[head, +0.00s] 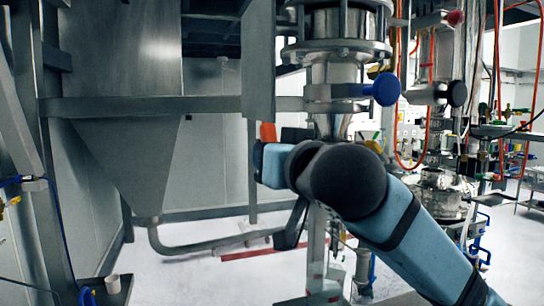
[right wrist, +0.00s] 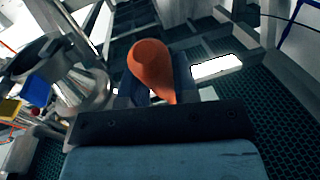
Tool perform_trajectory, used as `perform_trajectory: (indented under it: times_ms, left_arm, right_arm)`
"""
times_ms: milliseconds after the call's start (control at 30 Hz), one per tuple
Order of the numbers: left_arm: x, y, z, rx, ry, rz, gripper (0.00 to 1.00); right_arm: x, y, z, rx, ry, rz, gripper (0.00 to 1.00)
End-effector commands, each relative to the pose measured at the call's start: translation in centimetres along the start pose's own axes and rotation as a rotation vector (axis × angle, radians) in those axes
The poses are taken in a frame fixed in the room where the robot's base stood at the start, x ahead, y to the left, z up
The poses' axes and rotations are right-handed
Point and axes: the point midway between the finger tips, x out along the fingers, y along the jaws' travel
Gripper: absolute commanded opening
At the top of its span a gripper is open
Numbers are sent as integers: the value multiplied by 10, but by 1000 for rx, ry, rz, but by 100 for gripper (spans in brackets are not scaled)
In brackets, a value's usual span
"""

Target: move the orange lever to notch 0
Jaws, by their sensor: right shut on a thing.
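The orange lever (right wrist: 152,66) shows in the right wrist view as a rounded orange handle that narrows toward the gripper. My right gripper (right wrist: 158,92) is shut on it, with a dark finger on either side. In the head view only a small orange piece of the lever (head: 268,132) shows above my blue wrist. The rest of it is hidden behind my right wrist and forearm, and so are the fingers. I cannot make out any notches or numbers, so the lever's notch cannot be told. My left gripper is in neither view.
A large metal hopper (head: 125,150) stands at the left, with a pipe (head: 215,243) below it. A flanged metal column (head: 336,75) with a blue knob (head: 387,89) rises close above my right arm. Orange hoses (head: 397,130) hang at the right. Pale floor shows below.

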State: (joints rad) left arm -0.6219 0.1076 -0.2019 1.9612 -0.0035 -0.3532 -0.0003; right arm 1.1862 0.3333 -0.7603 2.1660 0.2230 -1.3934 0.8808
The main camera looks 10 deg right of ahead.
Motion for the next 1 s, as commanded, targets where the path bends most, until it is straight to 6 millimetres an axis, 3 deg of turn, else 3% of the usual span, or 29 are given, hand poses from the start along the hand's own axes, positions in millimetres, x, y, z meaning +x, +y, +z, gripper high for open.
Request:
perform_trajectory:
  times_ms: [300,600,633,700,1000]
  left_arm:
    - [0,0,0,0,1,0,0]
    - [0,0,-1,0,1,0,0]
    - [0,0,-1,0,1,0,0]
    - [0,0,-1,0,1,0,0]
    - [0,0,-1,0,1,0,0]
  right_arm:
    - [-24,-5,-14,23,-111,9,0]
    - [-25,-5,-14,21,-118,10,0]
    - [-25,-5,-14,21,-118,10,34]
    - [-25,-5,-14,21,-118,10,50]
    - [-26,-6,-13,22,-118,9,53]
